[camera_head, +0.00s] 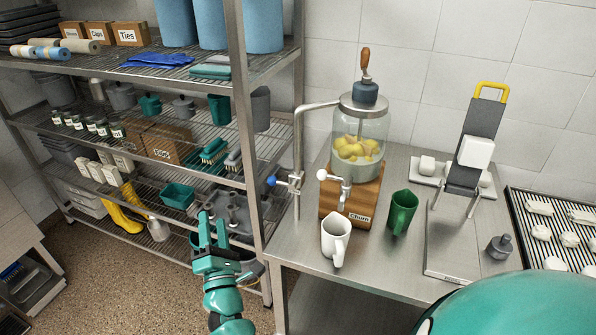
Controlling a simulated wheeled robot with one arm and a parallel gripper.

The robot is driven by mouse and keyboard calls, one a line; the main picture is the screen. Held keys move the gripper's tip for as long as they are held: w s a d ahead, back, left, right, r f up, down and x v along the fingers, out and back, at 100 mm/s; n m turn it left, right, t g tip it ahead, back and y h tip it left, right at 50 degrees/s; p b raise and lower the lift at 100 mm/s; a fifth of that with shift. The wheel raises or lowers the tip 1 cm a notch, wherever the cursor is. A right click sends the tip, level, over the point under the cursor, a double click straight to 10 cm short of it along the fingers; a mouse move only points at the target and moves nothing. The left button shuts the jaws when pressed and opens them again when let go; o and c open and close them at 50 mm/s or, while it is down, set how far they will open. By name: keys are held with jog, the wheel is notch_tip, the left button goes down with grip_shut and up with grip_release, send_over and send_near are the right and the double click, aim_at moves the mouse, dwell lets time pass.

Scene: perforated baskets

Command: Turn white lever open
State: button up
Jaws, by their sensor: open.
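The white lever (322,174) is a round white knob on a short stem, sticking out to the left of the metal tap (344,190) on the churn. The churn (366,135) is a glass jar with yellow chunks on a wooden base, with a wooden-handled crank on top. A white pitcher (336,240) stands on the steel table below the tap. My gripper (212,223) is open and empty, left of the table's front left corner. It is well apart from the lever.
A blue-knobbed valve (271,181) sits on the upright pipe left of the churn. A green cup (402,211) stands right of the pitcher. A wire shelf rack (236,90) rises behind my gripper. A press stand (475,150) is farther right on the steel table (300,255).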

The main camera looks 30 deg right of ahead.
jog(key=s+d+m+g+h, duration=0.2)
jog(key=d+m+g+h, duration=0.25)
jog(key=d+h, duration=0.3)
jog(key=m+g+h, duration=0.4)
jog(key=g, duration=0.2)
send_near(320, 179)
jog(key=shift+n, duration=0.35)
jog(key=p+x, duration=0.5)
jog(key=x, duration=0.6)
jog(key=shift+w+d+r, duration=0.1)
jog(key=shift+d, duration=0.1)
grip_shut()
